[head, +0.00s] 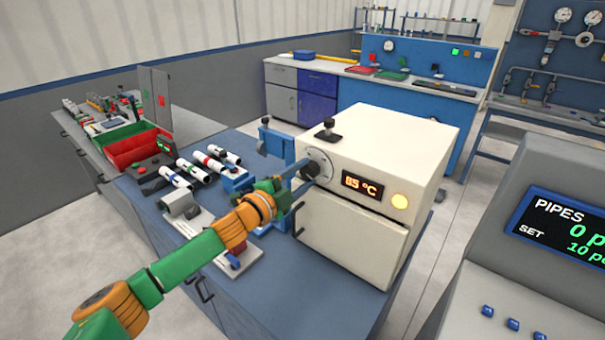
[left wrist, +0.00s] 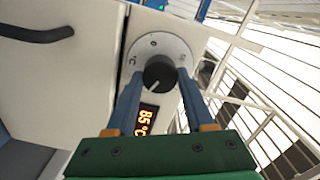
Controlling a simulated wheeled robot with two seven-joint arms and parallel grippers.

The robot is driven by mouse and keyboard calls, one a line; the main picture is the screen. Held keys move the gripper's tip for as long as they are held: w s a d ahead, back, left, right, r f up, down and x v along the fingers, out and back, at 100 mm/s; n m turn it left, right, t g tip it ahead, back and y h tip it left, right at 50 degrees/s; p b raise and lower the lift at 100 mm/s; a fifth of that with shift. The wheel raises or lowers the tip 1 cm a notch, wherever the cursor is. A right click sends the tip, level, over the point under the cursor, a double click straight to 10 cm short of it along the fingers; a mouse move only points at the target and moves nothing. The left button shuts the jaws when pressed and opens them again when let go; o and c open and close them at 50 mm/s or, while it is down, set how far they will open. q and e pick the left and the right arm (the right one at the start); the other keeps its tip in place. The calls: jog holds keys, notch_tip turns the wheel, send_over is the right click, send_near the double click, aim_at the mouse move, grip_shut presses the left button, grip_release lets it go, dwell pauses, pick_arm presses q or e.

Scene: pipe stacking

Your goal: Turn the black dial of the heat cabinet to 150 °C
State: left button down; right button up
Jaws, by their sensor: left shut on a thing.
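The heat cabinet (head: 355,232) is a cream box on the blue bench, with its door shut. Its black dial (head: 310,171) sits on a round pale plate at the upper left of the front. The display (head: 362,185) reads 85 °C. My left gripper (head: 300,178) reaches the dial from the left, its blue fingers shut on it. In the left wrist view the dial (left wrist: 160,74) sits between the two fingertips, and a pale pointer line shows on its face. The dial's scale marks are too small to read. My right gripper is not in view.
A yellow round lamp (head: 400,201) is right of the display. A dark handled piece (head: 327,131) stands on the cabinet top. White pipes (head: 208,166), a blue stand (head: 276,142) and a red bin (head: 140,152) are to the left. A grey console (head: 530,240) stands at the right.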

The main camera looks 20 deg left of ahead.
pick_arm(q)
jog(key=shift+m, duration=0.5)
dwell(0.3)
jog(key=shift+c, duration=1.4)
grip_release()
jog(key=shift+s+a+f, duration=0.1)
jog(key=shift+s+f, duration=0.05)
jog(key=shift+s, duration=0.15)
jog(key=b+v, duration=0.2)
jog(key=v, duration=0.4)
jog(key=shift+s, duration=0.2)
